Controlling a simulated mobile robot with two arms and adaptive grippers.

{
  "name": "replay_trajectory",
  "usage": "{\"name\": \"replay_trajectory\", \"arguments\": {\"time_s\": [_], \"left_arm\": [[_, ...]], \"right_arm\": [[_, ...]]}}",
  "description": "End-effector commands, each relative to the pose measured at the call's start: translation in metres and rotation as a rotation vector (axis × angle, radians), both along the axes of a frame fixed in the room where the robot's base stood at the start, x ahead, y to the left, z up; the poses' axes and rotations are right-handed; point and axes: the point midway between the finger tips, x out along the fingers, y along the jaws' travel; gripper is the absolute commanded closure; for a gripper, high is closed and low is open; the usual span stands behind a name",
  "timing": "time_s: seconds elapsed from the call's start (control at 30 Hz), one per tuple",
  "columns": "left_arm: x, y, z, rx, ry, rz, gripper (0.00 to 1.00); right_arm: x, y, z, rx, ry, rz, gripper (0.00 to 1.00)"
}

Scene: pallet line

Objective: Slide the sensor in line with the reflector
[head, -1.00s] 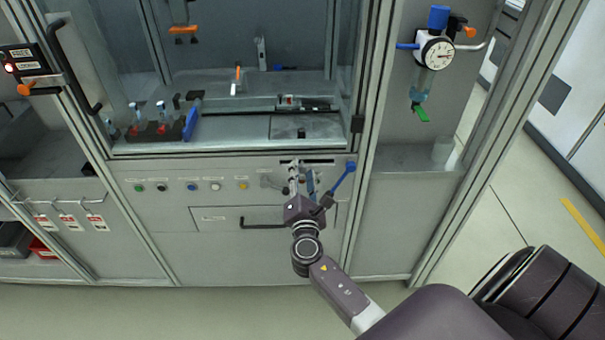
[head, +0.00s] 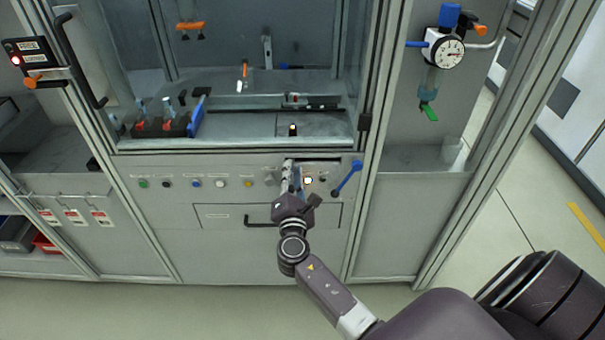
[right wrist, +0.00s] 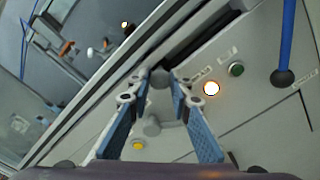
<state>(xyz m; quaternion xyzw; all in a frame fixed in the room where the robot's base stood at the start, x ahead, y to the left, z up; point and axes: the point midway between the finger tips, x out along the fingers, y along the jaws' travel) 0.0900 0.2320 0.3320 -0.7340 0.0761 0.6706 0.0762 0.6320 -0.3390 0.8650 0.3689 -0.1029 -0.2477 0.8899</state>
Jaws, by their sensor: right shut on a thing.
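The sensor, as I take it, is a small dark block (head: 293,130) with a lit yellow light, low behind the cabinet's front window. In the right wrist view its light (right wrist: 126,25) glows. A small red and white piece on a dark bar behind it, probably the reflector (head: 294,98), stands nearly straight behind it in the head view. My right gripper (head: 290,166) is at the left end of the panel slot. My left gripper is out of view.
A dark slot (head: 322,160) runs right of my gripper. Below it a lamp (head: 308,181) is lit. A blue lever (head: 347,178) stands out at the right. Several buttons and a drawer handle (head: 260,224) are left of my arm.

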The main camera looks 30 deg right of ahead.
Motion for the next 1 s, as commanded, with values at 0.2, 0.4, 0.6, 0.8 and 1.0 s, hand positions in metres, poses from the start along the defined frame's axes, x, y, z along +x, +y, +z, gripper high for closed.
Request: {"name": "replay_trajectory", "arguments": {"time_s": [0.2, 0.4, 0.6, 0.8, 1.0], "left_arm": [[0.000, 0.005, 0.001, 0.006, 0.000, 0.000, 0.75], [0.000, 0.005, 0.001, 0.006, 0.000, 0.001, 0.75], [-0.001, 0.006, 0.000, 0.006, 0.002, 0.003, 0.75], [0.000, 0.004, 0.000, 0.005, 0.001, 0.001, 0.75], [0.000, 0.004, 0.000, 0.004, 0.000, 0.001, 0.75]], "right_arm": [[-0.002, -0.004, -0.001, -0.002, 0.004, -0.008, 0.72], [-0.002, -0.004, -0.001, -0.003, 0.003, -0.007, 0.63], [-0.003, -0.003, -0.001, -0.001, 0.003, -0.006, 0.63], [-0.026, 0.011, -0.002, 0.000, 0.005, -0.006, 0.63], [-0.063, 0.034, -0.002, -0.001, 0.006, -0.006, 0.63]]}}
